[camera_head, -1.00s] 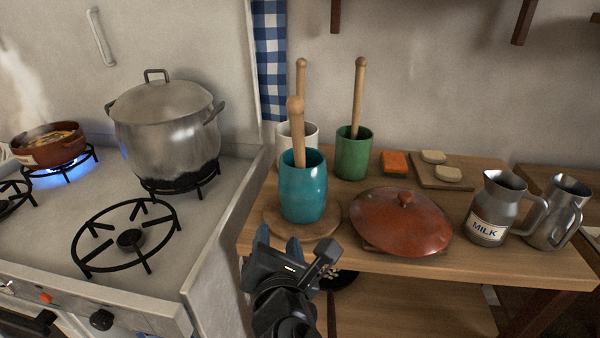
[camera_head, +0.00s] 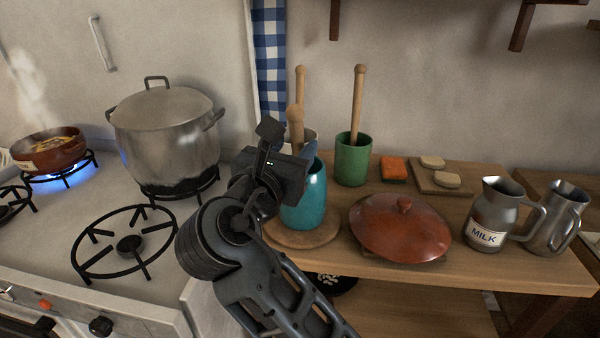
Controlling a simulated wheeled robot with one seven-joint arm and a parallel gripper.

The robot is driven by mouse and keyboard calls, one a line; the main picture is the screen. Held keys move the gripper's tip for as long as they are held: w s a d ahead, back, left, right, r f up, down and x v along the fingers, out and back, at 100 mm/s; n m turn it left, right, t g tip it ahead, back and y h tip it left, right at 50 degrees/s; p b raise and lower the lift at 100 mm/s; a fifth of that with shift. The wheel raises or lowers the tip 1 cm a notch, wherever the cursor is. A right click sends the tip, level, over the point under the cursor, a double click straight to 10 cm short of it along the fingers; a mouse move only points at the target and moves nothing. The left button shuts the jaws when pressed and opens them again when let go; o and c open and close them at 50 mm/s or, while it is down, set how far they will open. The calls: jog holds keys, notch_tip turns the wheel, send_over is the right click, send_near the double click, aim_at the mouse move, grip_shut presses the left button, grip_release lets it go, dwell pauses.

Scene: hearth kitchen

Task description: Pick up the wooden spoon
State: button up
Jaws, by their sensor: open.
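Wooden handles rise from cups on the wooden table. One handle (camera_head: 295,118) stands in the teal cup (camera_head: 306,202). Another handle (camera_head: 358,100) stands in the green cup (camera_head: 353,160). A third handle (camera_head: 300,82) rises behind the teal cup's handle; its white cup is mostly hidden. The lower ends are inside the cups, so I cannot tell which one is the spoon. My gripper (camera_head: 283,148) is open and empty. It is raised at the left of the teal cup, in front of its upper left side, close to that cup's handle in the picture.
A round wooden board (camera_head: 314,237) lies under the teal cup. A red-brown lid (camera_head: 400,228) is right of it, then a milk jug (camera_head: 487,212) and a metal pitcher (camera_head: 556,218). A large pot (camera_head: 165,140) and a lit burner under a steaming pan (camera_head: 48,150) are left.

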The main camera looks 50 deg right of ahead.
jog(key=shift+r+x, duration=0.1)
jog(key=shift+x, duration=0.9)
jog(key=shift+r+x, duration=0.15)
jog(key=shift+x, duration=0.8)
jog(key=shift+s, duration=0.1)
jog(key=shift+c, duration=0.3)
grip_shut()
